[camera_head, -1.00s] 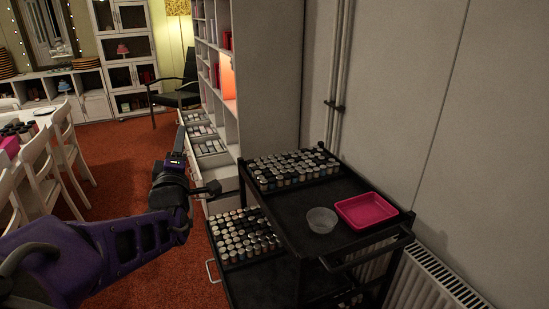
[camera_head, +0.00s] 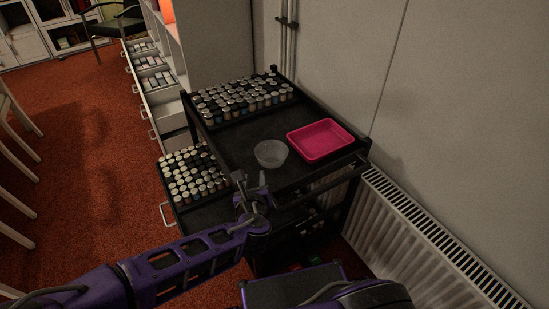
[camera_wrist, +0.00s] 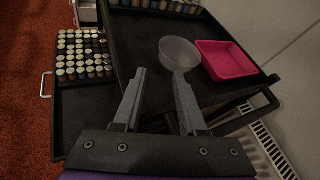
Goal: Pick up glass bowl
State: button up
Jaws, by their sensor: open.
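The glass bowl (camera_head: 271,153) is small, clear and greyish. It stands upright on the black top shelf of the cart, left of the pink tray. In the wrist view the bowl (camera_wrist: 179,54) is just beyond the right fingertip. My gripper (camera_head: 252,183) is at the near left edge of the cart top, short of the bowl. In the wrist view my gripper (camera_wrist: 158,76) is open, with nothing between its fingers.
The black cart (camera_head: 240,150) carries a pink tray (camera_head: 320,139) right of the bowl and many small jars (camera_head: 243,97) at the back. A lower drawer of jars (camera_head: 192,177) sticks out left. A radiator (camera_head: 440,240) and wall border the right.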

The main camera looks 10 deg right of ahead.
jog(key=w+f+b, duration=0.1)
jog(key=w+b, duration=0.1)
send_near(257, 156)
jog(key=x, duration=0.4)
jog(key=shift+w+a+r+b, duration=0.15)
jog(key=shift+a+r+b, duration=0.05)
jog(key=shift+r+b, duration=0.15)
jog(key=shift+d+b+x, duration=0.2)
jog(key=shift+b+x, duration=0.25)
jog(key=shift+x, duration=2.25)
jog(key=shift+f, duration=0.15)
grip_shut()
jog(key=shift+s+f, duration=0.1)
jog(key=shift+s, duration=0.15)
